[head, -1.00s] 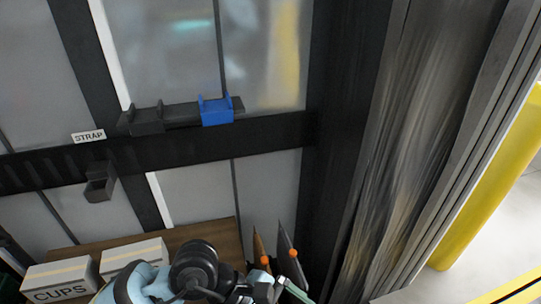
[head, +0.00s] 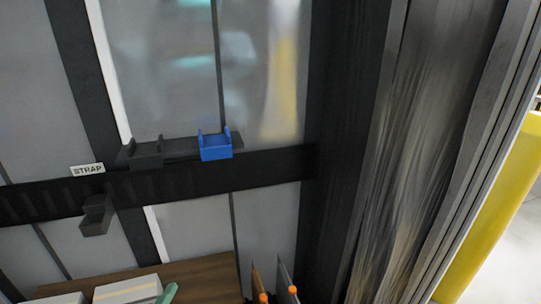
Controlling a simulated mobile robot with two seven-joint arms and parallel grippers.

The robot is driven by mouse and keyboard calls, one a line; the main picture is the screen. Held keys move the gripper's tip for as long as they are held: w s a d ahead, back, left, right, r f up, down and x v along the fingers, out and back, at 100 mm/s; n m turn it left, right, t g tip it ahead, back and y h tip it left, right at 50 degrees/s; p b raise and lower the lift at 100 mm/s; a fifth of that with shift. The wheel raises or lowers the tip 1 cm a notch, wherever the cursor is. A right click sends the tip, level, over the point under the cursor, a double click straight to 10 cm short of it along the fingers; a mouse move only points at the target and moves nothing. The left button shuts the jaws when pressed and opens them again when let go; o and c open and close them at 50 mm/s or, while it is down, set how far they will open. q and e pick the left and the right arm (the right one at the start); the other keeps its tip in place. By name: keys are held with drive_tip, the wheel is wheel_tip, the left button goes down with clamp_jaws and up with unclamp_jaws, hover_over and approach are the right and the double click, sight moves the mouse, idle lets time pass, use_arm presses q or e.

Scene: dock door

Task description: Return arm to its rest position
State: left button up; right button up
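Neither of my grippers shows in the head view now, and no arm of mine is clearly in the picture. Straight ahead is the dock door (head: 160,60) with grey panels and a black crossbar (head: 270,168). A blue bracket (head: 215,148) sits on a dark rail (head: 180,147) above the crossbar. A dark hook (head: 96,215) sticks out below a white label reading STRAP (head: 88,169).
A wooden shelf (head: 205,273) with pale boxes (head: 128,290) is at the bottom. A green item (head: 168,293) and two pointed tools with orange parts (head: 264,297) stand there. A dark frame and grey strip curtain (head: 410,150) fill the right, with a yellow post (head: 495,215) beyond.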

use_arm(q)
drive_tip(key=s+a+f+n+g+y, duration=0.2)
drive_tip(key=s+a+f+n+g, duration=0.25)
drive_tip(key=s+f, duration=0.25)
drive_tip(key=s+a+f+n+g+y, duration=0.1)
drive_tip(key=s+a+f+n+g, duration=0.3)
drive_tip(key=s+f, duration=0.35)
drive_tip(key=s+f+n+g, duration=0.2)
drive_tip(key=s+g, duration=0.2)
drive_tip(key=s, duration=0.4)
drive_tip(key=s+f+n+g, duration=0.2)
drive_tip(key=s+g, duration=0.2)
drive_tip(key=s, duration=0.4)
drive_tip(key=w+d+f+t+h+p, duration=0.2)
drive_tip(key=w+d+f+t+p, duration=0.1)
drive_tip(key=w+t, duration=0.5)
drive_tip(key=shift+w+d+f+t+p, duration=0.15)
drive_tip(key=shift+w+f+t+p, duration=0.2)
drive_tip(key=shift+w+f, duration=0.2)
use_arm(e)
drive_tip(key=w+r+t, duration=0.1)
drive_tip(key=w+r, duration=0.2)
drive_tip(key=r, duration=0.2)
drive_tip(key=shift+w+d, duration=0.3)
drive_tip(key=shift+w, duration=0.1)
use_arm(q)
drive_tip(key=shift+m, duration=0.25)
